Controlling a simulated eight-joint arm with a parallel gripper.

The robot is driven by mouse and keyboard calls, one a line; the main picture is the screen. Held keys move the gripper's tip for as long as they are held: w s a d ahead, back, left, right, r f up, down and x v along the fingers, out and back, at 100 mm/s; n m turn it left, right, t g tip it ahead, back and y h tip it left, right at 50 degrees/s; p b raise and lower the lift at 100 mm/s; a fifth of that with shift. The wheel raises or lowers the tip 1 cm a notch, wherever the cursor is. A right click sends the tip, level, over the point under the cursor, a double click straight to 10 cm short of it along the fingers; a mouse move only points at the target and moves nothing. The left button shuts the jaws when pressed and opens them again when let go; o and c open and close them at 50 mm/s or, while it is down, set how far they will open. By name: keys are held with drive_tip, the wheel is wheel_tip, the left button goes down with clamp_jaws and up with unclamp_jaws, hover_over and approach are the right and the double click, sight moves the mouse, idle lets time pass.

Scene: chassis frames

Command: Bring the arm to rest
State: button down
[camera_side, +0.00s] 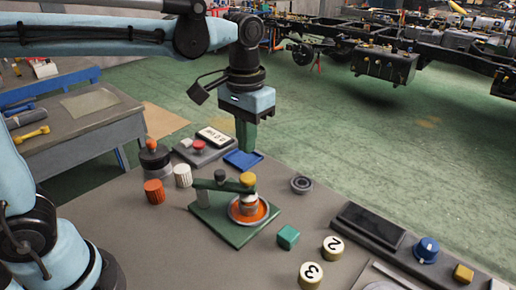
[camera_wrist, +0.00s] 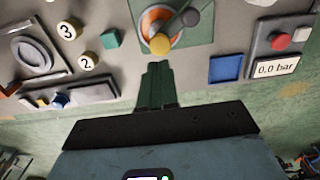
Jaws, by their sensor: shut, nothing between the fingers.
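My gripper (camera_side: 245,135) hangs from my blue arm above the far edge of the grey table (camera_side: 150,240), pointing down. Its green fingers are shut together with nothing between them. In the wrist view the closed fingers of my gripper (camera_wrist: 155,72) point towards the green-based fixture. The gripper is apart from the things on the table as far as I can tell. A blue tray (camera_side: 243,160) lies near below it in the side view.
A green fixture (camera_side: 212,226) with an orange dish stands mid-table. A gauge panel (camera_side: 208,143), a teal cube (camera_side: 288,237), numbered discs (camera_side: 333,246) and a dark-screened console (camera_side: 370,225) surround it. A workbench (camera_side: 90,125) stands at left. Open green floor (camera_side: 340,130) lies beyond.

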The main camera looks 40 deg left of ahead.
drive_tip(key=shift+s+a, duration=0.2)
drive_tip(key=shift+a, duration=0.1)
drive_tip(key=s+a+f+t, duration=0.4)
drive_tip(key=s+a+t, duration=0.2)
drive_tip(key=a+t, duration=0.1)
drive_tip(key=shift+s+a+f, duration=0.2)
drive_tip(key=shift+s, duration=0.15)
